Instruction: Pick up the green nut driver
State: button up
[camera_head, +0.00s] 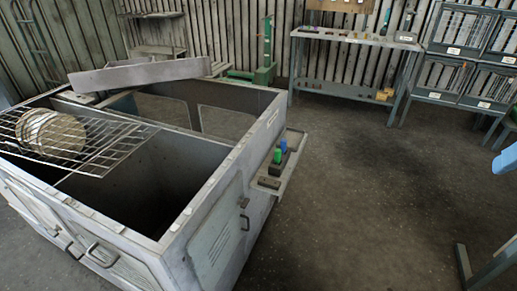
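A small green-handled tool (278,156), which looks like the green nut driver, stands upright on a narrow side shelf (291,166) fixed to the right wall of the grey blower housing. A blue-handled tool (283,144) stands close behind it, and the two overlap slightly in the picture. Both seem to sit in a dark holder on the shelf; their lower parts are hidden or too small to make out. My gripper is not in view.
The open-topped blower housing (219,170) fills the left, with a wire rack (105,150) across it. A blue object (505,158) is at the right edge. The middle floor (365,190) is clear.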

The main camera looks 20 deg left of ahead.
aim_at(278, 152)
jog(key=u, duration=0.5)
jog(key=i, duration=1.05)
jog(key=u, duration=0.65)
jog(key=k, duration=0.85)
jog(key=u, duration=0.2)
jog(key=i, duration=0.9)
jog(key=z, duration=0.1)
